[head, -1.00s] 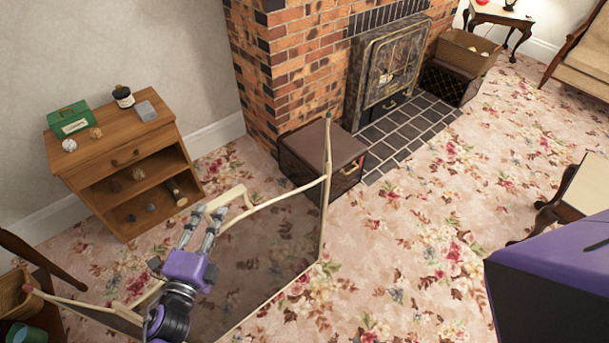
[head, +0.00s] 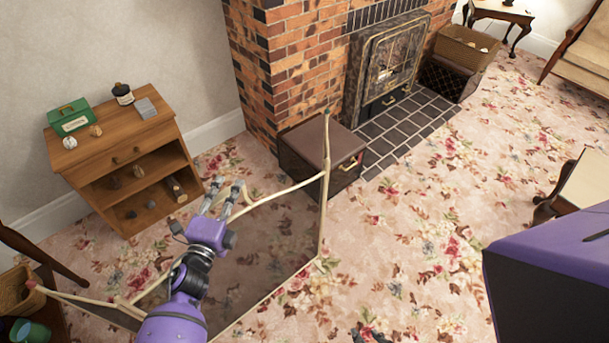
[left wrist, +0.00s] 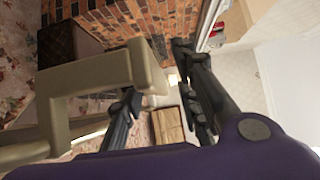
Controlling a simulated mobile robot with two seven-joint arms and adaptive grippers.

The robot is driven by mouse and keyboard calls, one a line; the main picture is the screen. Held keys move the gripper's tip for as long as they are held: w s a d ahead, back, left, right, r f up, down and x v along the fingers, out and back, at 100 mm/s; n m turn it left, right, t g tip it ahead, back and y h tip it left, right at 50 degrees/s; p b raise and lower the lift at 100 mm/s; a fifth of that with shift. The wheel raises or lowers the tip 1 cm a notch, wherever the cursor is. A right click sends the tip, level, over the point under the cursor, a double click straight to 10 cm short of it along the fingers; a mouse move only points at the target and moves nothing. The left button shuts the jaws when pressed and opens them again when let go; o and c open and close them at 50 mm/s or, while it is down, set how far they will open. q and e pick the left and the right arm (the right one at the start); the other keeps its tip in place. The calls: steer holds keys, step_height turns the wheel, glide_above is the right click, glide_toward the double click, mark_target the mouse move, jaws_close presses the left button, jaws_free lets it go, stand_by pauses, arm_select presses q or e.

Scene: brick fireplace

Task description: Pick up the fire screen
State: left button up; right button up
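The fire screen (head: 265,245) stands on the carpet, with a cream frame and dark see-through panels. Its cream top handle also shows in the left wrist view (left wrist: 95,80). My left gripper (head: 225,192) is at the handle, by the screen's top edge. In the left wrist view its fingers are spread apart; the handle's right end shows between them and covers part of the left finger. I cannot tell whether they touch. Dark tips at the bottom edge of the head view look like my right gripper (head: 370,336), mostly cut off.
A wooden shelf unit (head: 125,160) stands left, with a green box (head: 69,117) on top. A dark brown box (head: 322,153) sits just behind the screen, near the brick fireplace (head: 290,75). A small table (head: 580,185) is at right. The carpet right of the screen is clear.

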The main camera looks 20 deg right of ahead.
arm_select(q)
jaws_close()
arm_select(e)
steer(key=shift+w, duration=0.2)
